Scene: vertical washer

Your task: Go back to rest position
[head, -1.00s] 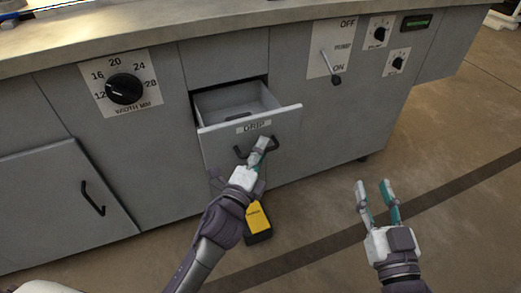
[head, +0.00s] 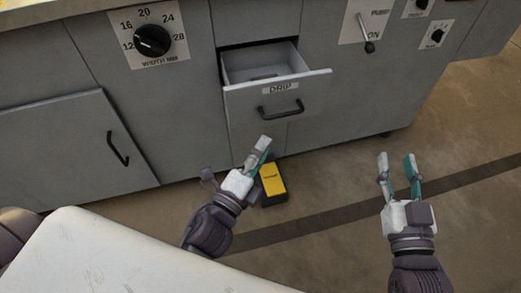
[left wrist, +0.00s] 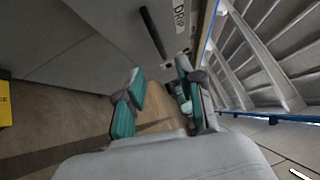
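The drawer labelled DRIP (head: 300,93) stands pulled out of the grey cabinet and looks empty in its visible part. Its dark handle (head: 281,109) is free, and it also shows in the left wrist view (left wrist: 153,33). My left gripper (head: 262,147) is below and in front of the handle, apart from it. The left wrist view shows its two fingers (left wrist: 160,80) spread with nothing between them. My right gripper (head: 397,162) is open and empty, over the floor to the right of the drawer.
A yellow and black box (head: 273,180) is on the floor, close behind my left gripper in the picture. A cabinet door with a handle (head: 117,148) is at left, closed. A width dial (head: 152,40) and a lever (head: 366,35) are on the front. The floor at right is clear.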

